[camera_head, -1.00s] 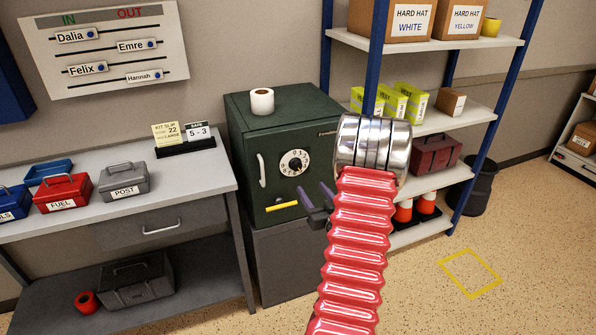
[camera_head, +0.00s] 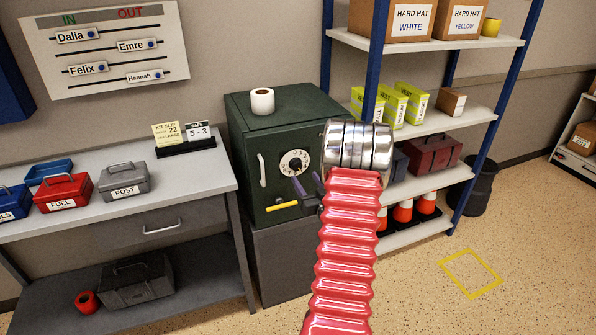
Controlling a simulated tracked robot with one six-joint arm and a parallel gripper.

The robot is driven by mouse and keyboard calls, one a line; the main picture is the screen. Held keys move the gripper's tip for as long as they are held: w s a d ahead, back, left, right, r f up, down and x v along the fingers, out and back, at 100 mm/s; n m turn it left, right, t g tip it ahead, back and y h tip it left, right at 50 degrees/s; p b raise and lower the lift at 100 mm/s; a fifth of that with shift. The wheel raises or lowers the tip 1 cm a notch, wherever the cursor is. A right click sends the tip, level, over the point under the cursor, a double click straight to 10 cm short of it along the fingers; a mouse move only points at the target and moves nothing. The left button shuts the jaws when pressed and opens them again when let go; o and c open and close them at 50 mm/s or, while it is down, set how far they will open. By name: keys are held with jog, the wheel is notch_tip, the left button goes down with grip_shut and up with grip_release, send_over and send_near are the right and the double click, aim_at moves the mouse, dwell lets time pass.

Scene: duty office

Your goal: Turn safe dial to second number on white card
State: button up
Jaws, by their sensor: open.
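A dark green safe (camera_head: 284,113) stands on a grey cabinet. Its door has a round white dial (camera_head: 295,162) with a black knob, a pale vertical handle (camera_head: 262,170) to the left and a yellow bar (camera_head: 282,206) below. The dial's exact setting is too small to read surely. A white card (camera_head: 198,131) headed SAFE reads "5 - 3" on the desk stand, beside a yellow slip (camera_head: 167,134). My gripper (camera_head: 306,187) is open, its dark fingers in front of the safe door, just below and right of the dial. I cannot tell whether it touches. My arm hides the door's right side.
A roll of white tape (camera_head: 262,101) sits on the safe. The desk (camera_head: 120,213) at left holds several toolboxes. Blue-posted shelves (camera_head: 440,125) with boxes, vests and cones stand close on the right. The floor by the yellow square (camera_head: 470,273) is clear.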

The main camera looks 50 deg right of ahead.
aim_at(297, 168)
jog(key=x, duration=0.7)
jog(key=shift+w, duration=0.15)
jog(key=shift+c, duration=0.4)
jog(key=c, duration=0.9)
jog(key=shift+a, duration=0.15)
jog(key=shift+c, duration=0.4)
